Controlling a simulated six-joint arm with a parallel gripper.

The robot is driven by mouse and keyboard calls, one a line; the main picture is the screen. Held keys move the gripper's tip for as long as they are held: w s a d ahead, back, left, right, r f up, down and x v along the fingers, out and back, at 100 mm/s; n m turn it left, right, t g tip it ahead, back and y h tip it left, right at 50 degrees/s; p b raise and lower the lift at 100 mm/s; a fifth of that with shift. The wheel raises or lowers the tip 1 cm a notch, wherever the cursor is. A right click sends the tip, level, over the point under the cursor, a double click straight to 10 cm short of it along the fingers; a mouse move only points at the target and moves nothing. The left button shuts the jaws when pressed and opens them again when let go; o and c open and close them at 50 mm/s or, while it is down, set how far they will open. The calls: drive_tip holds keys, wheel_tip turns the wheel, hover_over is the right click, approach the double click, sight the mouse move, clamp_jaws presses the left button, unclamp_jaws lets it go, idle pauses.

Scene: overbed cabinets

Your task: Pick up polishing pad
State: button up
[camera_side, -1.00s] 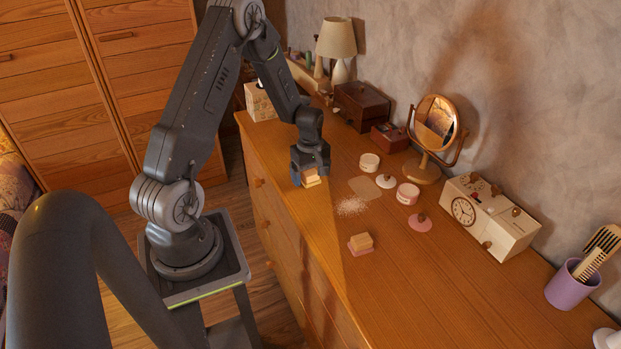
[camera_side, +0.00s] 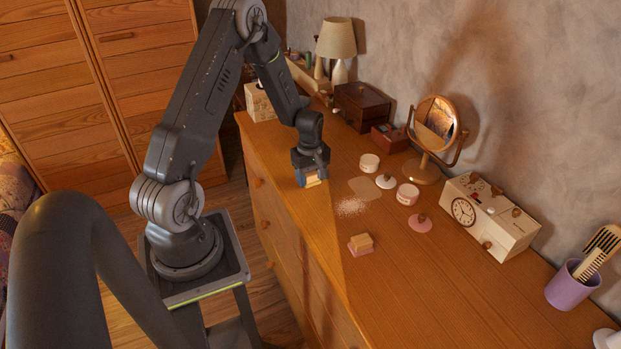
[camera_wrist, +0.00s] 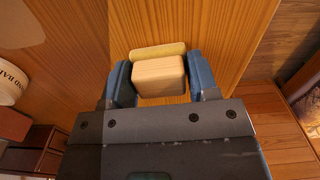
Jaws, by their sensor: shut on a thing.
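My gripper (camera_side: 311,178) is at the left front edge of the dresser top, pointing down. In the wrist view its two blue fingers are shut on the sides of a polishing pad (camera_wrist: 159,76). This has a pale wooden block with a yellow layer (camera_wrist: 157,50) showing along its far edge. In the side view the held pad is mostly hidden by the fingers, and I cannot tell whether it touches the dresser top. A second block (camera_side: 361,243), wooden on a pink base, sits apart from my gripper, nearer the side camera.
On the dresser top (camera_side: 400,300) there is spilled white powder (camera_side: 352,206), a tan cloth (camera_side: 366,188), a pink jar (camera_side: 407,194) and a white jar (camera_side: 369,162). A mirror (camera_side: 435,125) and a clock box (camera_side: 488,216) stand towards the wall. The front middle is clear.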

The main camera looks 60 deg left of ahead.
sight(311, 173)
drive_tip(key=shift+r, duration=0.1)
wheel_tip(311, 173, up, 4)
drive_tip(key=shift+r, duration=0.2)
drive_tip(key=s+a+r, duration=0.5)
drive_tip(key=s+r, duration=0.1)
drive_tip(key=s, duration=0.4)
drive_tip(key=shift+a+r, duration=0.2)
drive_tip(key=shift+a, duration=0.1)
drive_tip(key=shift+s, duration=0.1)
